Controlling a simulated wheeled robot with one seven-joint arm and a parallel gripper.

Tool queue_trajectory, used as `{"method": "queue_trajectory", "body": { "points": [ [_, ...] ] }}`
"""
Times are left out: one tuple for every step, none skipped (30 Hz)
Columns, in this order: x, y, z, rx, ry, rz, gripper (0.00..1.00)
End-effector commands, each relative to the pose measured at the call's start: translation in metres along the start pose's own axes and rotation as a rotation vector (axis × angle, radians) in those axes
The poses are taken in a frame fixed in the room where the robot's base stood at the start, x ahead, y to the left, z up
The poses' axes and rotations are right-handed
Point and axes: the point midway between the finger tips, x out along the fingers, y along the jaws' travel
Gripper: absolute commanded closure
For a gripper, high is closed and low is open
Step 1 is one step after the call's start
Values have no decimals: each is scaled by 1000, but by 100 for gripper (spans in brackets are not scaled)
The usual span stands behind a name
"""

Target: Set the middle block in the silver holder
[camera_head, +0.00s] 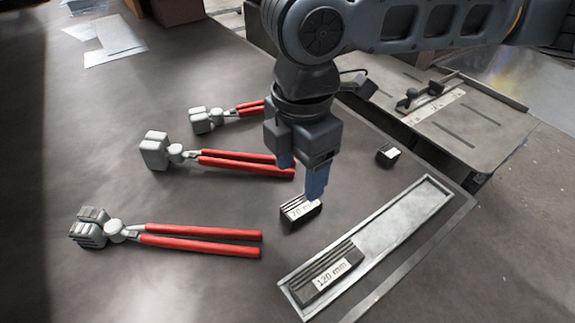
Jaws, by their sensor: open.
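The middle block (296,214), dark and ridged with a white label that reads "70" in part, lies on the grey table. My gripper (302,177) is open, pointing down just above and behind this block. One blue fingertip overlaps the block's upper right end in the picture; I cannot tell whether it touches. The silver holder (398,226) is a long shallow tray at the front right. A long block labelled "120 mm" (335,271) lies in its near left end, and its far right part is empty. A small dark block (388,155) lies on the table behind the holder.
Three red-handled tools with grey jaws lie at the left: a near one (190,240), a middle one (230,163) and a far one (215,118). Pale sheets (112,38) lie at the back left. A metal machine table (450,115) stands at the right.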

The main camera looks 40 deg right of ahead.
Motion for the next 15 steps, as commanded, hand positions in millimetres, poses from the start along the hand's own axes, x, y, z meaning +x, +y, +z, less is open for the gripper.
{"method": "queue_trajectory", "body": {
  "points": [
    [4,0,0,0,0,-1,34],
    [6,0,0,0,0,0,34],
    [9,0,0,0,1,0,34],
    [12,0,0,0,1,0,34],
    [16,0,0,-1,1,0,34],
    [20,0,-1,-1,1,0,34],
    [24,0,-1,-1,1,0,34],
    [28,0,-1,-1,0,0,34],
    [34,0,-1,-1,0,0,34],
    [39,0,-1,-1,1,0,34],
    [43,0,-1,-1,1,1,34],
    [50,0,-1,-1,2,1,34],
    [54,0,-1,-1,2,1,34],
    [59,0,-1,-1,2,1,34],
    [64,0,-2,0,4,0,34]
  ]
}}
